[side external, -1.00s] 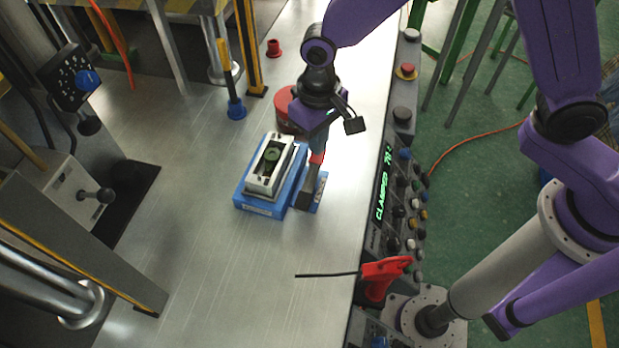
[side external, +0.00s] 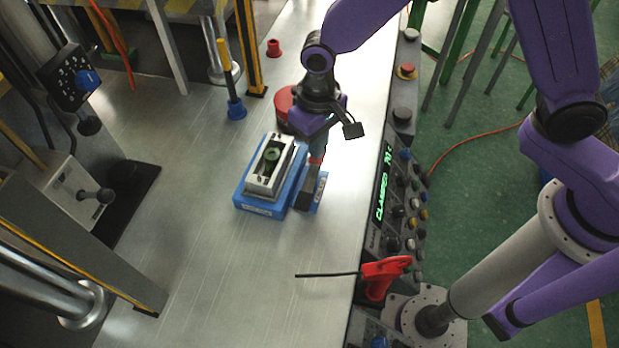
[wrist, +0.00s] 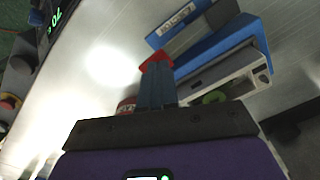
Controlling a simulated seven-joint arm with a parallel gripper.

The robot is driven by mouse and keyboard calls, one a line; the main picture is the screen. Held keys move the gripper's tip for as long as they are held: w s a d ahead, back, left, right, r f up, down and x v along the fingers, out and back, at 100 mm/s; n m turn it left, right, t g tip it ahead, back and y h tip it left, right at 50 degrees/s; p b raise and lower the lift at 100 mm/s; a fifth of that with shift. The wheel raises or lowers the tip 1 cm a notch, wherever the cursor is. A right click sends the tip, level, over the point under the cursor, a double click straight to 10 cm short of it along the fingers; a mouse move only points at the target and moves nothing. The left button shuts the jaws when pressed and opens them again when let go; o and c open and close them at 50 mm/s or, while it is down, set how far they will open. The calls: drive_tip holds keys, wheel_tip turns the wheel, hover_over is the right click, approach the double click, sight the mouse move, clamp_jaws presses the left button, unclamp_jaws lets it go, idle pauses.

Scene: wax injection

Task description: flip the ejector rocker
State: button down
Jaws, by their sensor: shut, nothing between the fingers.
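A blue fixture (side external: 239,199) holds a pale metal mould with a dark opening and a round green part (side external: 271,155). On the fixture's right side is a dark grey, tilted lever piece (side external: 309,192), seemingly the ejector rocker; it also shows in the wrist view (wrist: 222,14). My gripper (side external: 317,160) is shut and empty, pointing down at the rocker's far end. Its red fingertips (wrist: 156,60) show close to the blue fixture in the wrist view. I cannot tell whether they touch the rocker.
A red round container (side external: 284,101) stands behind my gripper. A blue-based post (side external: 236,110) and a small red cup (side external: 273,48) stand farther back. A control panel with green lettering (side external: 384,185) lines the right edge.

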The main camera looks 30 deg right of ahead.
drive_tip(key=shift+f, duration=1.15)
idle(0.6)
drive_tip(key=shift+r, duration=3.5)
drive_tip(key=shift+d, duration=0.1)
drive_tip(key=shift+s+d+r, duration=0.25)
drive_tip(key=shift+r, duration=0.05)
drive_tip(key=s+d+r+n, duration=0.3)
drive_tip(key=s+d+n, duration=0.1)
drive_tip(key=s+d, duration=0.6)
drive_tip(key=s+d+r+n, duration=0.4)
drive_tip(key=s+d, duration=0.6)
drive_tip(key=d, duration=0.3)
drive_tip(key=shift+s+n, duration=0.35)
drive_tip(key=shift+n, duration=0.45)
